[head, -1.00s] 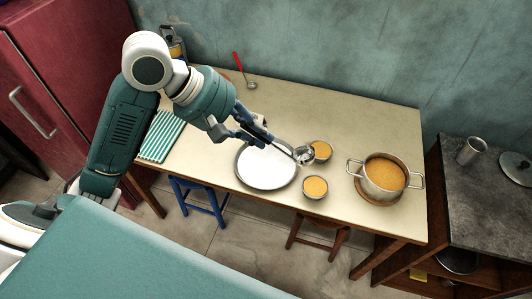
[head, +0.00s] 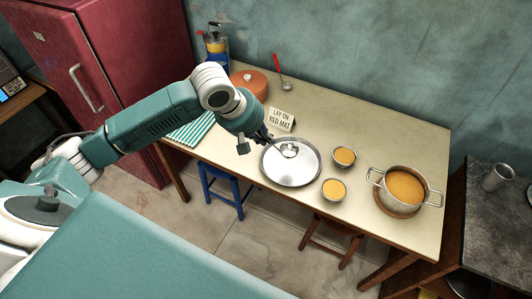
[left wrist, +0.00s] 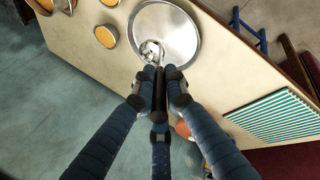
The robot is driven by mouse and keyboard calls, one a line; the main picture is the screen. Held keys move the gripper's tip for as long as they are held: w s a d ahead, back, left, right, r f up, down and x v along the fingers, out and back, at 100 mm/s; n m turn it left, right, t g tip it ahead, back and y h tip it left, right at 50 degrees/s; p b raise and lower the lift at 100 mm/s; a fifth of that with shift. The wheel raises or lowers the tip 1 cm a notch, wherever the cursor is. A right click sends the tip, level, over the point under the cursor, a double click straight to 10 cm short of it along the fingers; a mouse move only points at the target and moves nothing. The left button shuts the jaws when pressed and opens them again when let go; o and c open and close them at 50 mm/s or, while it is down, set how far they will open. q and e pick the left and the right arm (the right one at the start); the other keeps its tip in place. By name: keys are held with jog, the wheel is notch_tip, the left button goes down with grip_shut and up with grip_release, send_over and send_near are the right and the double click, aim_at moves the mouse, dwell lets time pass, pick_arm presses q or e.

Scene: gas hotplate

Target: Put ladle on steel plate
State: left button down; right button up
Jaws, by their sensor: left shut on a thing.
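The ladle has a steel bowl (head: 289,150) and a dark handle. My left gripper (head: 264,138) is shut on the handle. The bowl is over the round steel plate (head: 300,178), towards its far side; I cannot tell whether it touches. In the left wrist view the bowl (left wrist: 151,48) shows just beyond the fingers of the left gripper (left wrist: 160,88), over the near edge of the plate (left wrist: 178,30). The fingers hide part of the handle. My right gripper is not in view.
Two bowls of orange food (head: 334,190) (head: 344,157) and a full pot (head: 404,187) stand right of the plate. A sign (head: 281,120), a lidded orange pot (head: 250,84) and a red-handled ladle (head: 280,70) are farther back. A striped cloth (head: 190,129) lies left.

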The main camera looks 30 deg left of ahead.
pick_arm(q)
notch_tip(320, 180, down, 8)
jog(key=shift+p, duration=0.4)
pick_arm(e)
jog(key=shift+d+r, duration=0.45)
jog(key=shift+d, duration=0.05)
pick_arm(q)
jog(key=shift+f, duration=0.1)
jog(key=c, duration=1.8)
grip_release()
jog(key=shift+o, duration=0.2)
jog(key=b+v, duration=0.1)
jog(key=v, duration=1.1)
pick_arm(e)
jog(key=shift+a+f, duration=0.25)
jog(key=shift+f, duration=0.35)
